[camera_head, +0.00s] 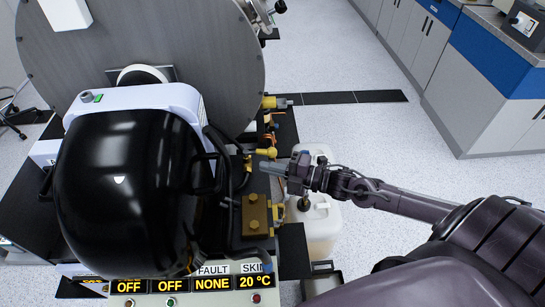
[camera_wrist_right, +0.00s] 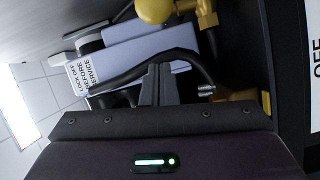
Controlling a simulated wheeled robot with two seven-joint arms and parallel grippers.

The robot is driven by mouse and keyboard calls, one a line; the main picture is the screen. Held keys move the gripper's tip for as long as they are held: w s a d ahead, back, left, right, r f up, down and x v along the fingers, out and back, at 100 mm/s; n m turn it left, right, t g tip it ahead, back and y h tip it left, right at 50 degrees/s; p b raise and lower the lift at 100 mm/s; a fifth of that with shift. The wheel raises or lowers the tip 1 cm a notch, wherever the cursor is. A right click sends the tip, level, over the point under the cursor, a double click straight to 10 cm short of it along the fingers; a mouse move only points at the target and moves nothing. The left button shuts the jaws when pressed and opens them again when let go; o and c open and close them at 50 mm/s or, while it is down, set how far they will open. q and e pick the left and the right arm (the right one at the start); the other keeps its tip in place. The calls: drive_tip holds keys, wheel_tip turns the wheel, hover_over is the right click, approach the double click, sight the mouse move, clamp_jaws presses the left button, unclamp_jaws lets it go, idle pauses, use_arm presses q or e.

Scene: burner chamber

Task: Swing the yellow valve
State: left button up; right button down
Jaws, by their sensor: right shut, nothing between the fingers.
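The yellow valve handle (camera_head: 264,153), a short lever with a rounded end, sits on the right side of the burner unit in the head view. My right gripper (camera_head: 266,167) reaches in from the right, with its fingertips just below the handle in the picture. In the right wrist view a round yellow knob (camera_wrist_right: 155,10) shows at the top edge, beyond the fingertips. The right gripper's fingers (camera_wrist_right: 160,74) are closed together and empty; I see a gap to the knob. Whether they touch another part of the lever is unclear. My left gripper is not in view.
A glossy black dome (camera_head: 125,190) fills the left. A brass-coloured box (camera_head: 256,215) and another yellow fitting (camera_head: 270,101) are nearby. A white canister (camera_head: 322,225) stands below my right wrist. A black cable (camera_wrist_right: 160,60) runs behind the fingers.

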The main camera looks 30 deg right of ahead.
drive_tip(key=w+d, duration=0.1)
drive_tip(key=w+d+f, duration=0.1)
drive_tip(key=w, duration=0.1)
drive_tip(key=shift+d, duration=0.2)
